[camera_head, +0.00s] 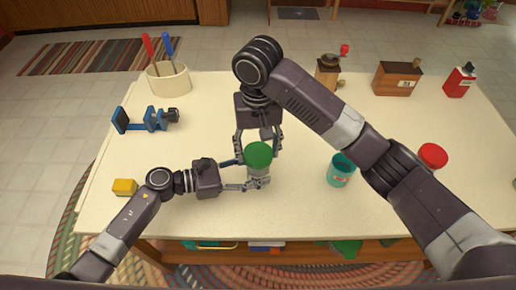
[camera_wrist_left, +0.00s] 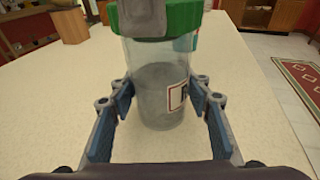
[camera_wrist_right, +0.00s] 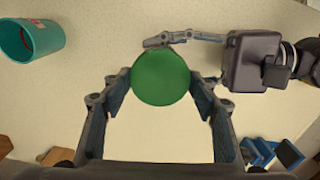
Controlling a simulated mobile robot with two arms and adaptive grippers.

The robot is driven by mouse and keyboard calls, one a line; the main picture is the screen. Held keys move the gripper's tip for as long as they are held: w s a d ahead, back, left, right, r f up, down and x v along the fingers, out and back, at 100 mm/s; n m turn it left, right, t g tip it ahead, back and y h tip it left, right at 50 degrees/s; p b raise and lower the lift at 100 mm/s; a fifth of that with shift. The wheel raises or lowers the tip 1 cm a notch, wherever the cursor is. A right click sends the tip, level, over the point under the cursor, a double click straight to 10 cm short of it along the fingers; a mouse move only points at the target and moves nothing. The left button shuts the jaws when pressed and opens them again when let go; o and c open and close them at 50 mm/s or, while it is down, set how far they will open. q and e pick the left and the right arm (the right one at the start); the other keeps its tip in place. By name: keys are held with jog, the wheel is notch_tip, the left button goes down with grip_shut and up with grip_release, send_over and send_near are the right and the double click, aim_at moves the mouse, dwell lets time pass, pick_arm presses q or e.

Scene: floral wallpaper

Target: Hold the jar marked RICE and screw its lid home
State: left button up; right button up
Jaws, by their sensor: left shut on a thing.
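The clear jar (camera_wrist_left: 157,95) stands on the table with a green lid (camera_head: 258,154) on top. A red-edged white label shows at its right side in the left wrist view; only part of a letter is readable. My left gripper (camera_head: 262,185) is shut on the jar's body from the left. My right gripper (camera_wrist_right: 160,82) comes from above, its fingers on opposite sides of the green lid (camera_wrist_right: 161,77). Whether those fingers press on the lid or stand slightly apart is unclear. How the lid sits on the rim is partly hidden.
An open teal container (camera_head: 340,171) and a red lid (camera_head: 432,155) are to the right. A blue clamp-like tool (camera_head: 150,120), a utensil crock (camera_head: 168,79) and a yellow block (camera_head: 124,187) are left. A grinder (camera_head: 328,73), wooden box (camera_head: 396,78) and red tin (camera_head: 459,81) stand behind.

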aim_at(258, 153)
jog(key=o, duration=0.5)
jog(key=shift+c, duration=0.2)
jog(key=shift+r, duration=3.5)
pick_arm(q)
jog(key=o, duration=1.2)
jog(key=shift+a, duration=0.1)
jog(key=v, duration=1.1)
jog(key=shift+s+a+r, duration=0.15)
jog(key=shift+s+a, duration=0.05)
jog(key=shift+a, duration=0.15)
